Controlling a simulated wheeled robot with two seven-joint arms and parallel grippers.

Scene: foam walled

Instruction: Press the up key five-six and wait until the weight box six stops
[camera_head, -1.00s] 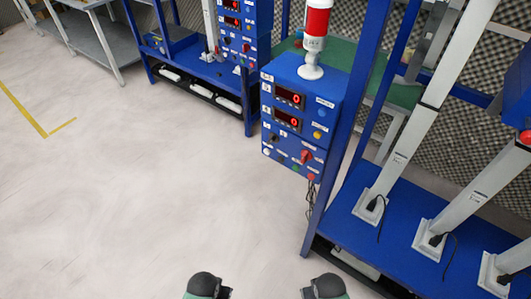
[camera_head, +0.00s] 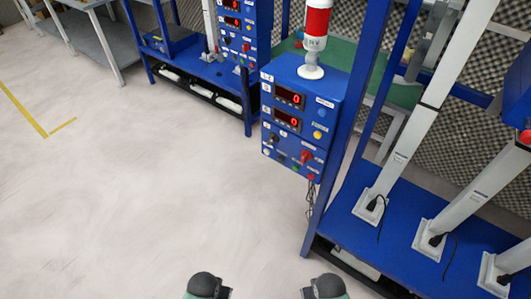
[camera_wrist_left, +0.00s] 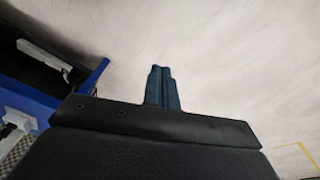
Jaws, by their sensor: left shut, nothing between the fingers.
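A blue control box (camera_head: 303,110) with two red displays, each reading 0, hangs on a blue post in the head view. Its face has blue, yellow, red, green and dark knobs or keys, including a red switch (camera_head: 306,156); the labels are too small to read, so I cannot tell which is up key five-six. A blue box (camera_head: 517,90) shows partly at the right edge; I cannot tell whether it is weight box six. My left gripper (camera_wrist_left: 161,70) shows only in the left wrist view, shut and empty above pale floor. My right gripper is out of view.
A red-and-white signal lamp (camera_head: 316,35) stands on the control box. White columns (camera_head: 402,150) with black cables rise from a blue rack platform (camera_head: 395,235) at right. A similar blue rack (camera_head: 200,68) stands behind. The pale floor at left and centre is clear.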

